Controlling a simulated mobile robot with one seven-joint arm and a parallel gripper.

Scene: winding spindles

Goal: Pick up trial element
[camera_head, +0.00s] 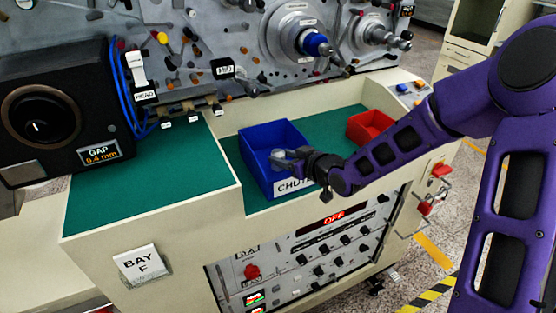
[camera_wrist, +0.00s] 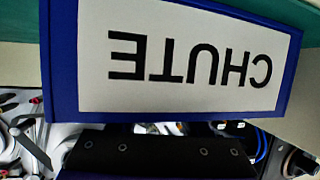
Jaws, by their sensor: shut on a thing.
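My gripper (camera_head: 294,160) reaches in from the right over the blue bin (camera_head: 258,142) labelled CHUTE. It is shut on a small grey piece (camera_head: 280,157) above the bin's opening. The piece is small and partly hidden by the fingers, so I cannot tell for sure that it is the trial element. In the wrist view the bin's white CHUTE label (camera_wrist: 190,58) fills the upper part, upside down. The fingertips and the piece cannot be made out there.
A red bin (camera_head: 369,127) stands right of the blue bin on the green worktop (camera_head: 150,180). A black GAP gauge box (camera_head: 60,105) stands at the left. The spindle panel (camera_head: 200,45) rises behind. The worktop left of the blue bin is clear.

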